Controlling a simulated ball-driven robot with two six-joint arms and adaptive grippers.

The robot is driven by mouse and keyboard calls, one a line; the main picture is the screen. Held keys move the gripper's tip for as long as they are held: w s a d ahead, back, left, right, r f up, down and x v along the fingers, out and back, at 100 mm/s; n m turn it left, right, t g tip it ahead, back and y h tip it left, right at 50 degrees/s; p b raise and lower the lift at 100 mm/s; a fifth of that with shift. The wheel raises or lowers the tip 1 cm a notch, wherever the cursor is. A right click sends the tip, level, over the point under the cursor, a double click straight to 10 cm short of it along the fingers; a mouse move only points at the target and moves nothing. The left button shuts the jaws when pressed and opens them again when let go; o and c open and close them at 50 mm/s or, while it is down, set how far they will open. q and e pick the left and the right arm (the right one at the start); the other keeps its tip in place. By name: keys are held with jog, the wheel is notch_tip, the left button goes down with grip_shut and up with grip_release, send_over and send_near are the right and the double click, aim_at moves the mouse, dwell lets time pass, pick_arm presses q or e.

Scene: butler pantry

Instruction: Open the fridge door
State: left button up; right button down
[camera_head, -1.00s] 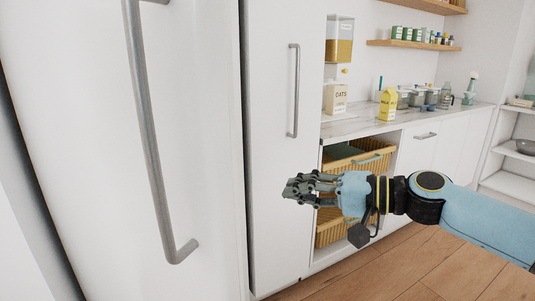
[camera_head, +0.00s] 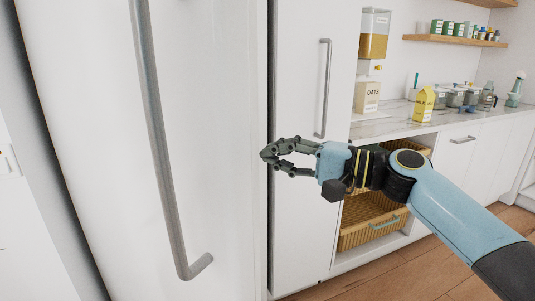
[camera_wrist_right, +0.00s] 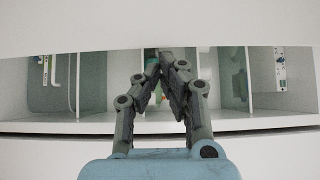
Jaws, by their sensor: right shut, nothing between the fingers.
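The large white fridge door (camera_head: 100,120) fills the left of the head view, and looks closed. Its long grey vertical handle (camera_head: 162,140) bends back into the door at the bottom. My right gripper (camera_head: 267,157) points left, to the right of the handle and apart from it. Its fingertips overlap the seam at the door's right edge in the picture. It is shut and empty; in the right wrist view its fingers (camera_wrist_right: 160,62) converge. My left gripper is not in view.
A tall white cabinet (camera_head: 300,75) with a slim handle (camera_head: 324,88) stands right of the fridge. Further right are a counter (camera_head: 385,127) with jars and a milk carton (camera_head: 423,103), and wicker baskets (camera_head: 365,235) below. The wooden floor (camera_head: 370,280) shows bottom right.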

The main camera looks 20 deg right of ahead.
aim_at(257, 161)
jog(key=shift+s+a+p, duration=0.45)
jog(key=shift+s+a, duration=0.6)
jog(key=shift+a, duration=0.25)
